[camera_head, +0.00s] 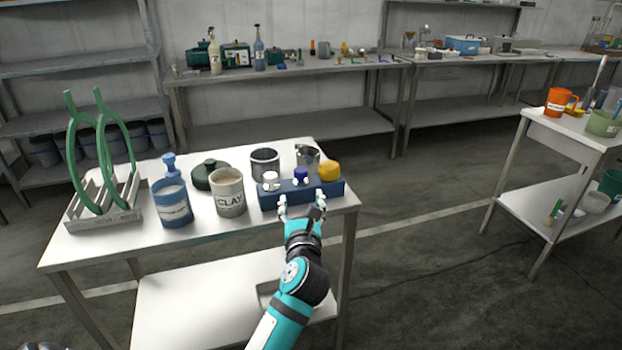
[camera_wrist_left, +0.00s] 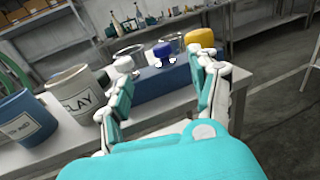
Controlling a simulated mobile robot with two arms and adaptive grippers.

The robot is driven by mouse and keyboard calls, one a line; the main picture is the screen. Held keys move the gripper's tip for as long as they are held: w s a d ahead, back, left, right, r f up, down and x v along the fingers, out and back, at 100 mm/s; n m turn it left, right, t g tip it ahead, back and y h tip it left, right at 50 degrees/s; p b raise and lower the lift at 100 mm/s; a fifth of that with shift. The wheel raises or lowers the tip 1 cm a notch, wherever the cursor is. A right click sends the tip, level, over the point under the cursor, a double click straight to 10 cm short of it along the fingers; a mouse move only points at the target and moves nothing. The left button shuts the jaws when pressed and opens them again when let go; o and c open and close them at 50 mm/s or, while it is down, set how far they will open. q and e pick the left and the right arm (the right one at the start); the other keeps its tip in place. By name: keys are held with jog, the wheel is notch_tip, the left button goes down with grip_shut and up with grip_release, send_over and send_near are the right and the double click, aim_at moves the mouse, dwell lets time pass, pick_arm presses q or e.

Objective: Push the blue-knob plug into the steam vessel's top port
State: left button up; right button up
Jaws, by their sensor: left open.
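The blue-knob plug (camera_head: 301,176) stands in a dark blue block (camera_head: 268,202) near the front right of the table. It also shows in the left wrist view (camera_wrist_left: 162,49), between a white knob and a yellow knob. My left gripper (camera_head: 301,207) is open and empty in front of the block, its fingers pointing towards it. In the wrist view the plug appears beyond the gap between the fingers. Two metal vessels stand behind the block: a wide one (camera_head: 265,165) and a narrower one (camera_head: 308,156). I cannot tell which is the steam vessel, and no top port is clear.
A white knob (camera_head: 271,181) and a yellow knob (camera_head: 329,171) flank the plug.

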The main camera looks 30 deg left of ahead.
aim_at(301, 174)
pick_arm(q)
jog(key=x, duration=0.8)
jog(key=shift+w, duration=0.25)
jog(key=shift+w+a+f, duration=0.1)
jog(key=shift+w+a, duration=0.25)
jog(key=shift+w, duration=0.05)
jog(key=shift+w+a, duration=0.2)
jog(key=shift+w, duration=0.1)
jog(key=x, duration=0.4)
jog(key=shift+w, duration=0.15)
pick_arm(e)
jog(key=shift+w+d+r, duration=0.1)
jog(key=shift+d+r, duration=0.05)
jog(key=shift+d, duration=0.05)
pick_arm(q)
jog(key=shift+c, duration=0.4)
pick_arm(e)
jog(key=shift+a, duration=0.1)
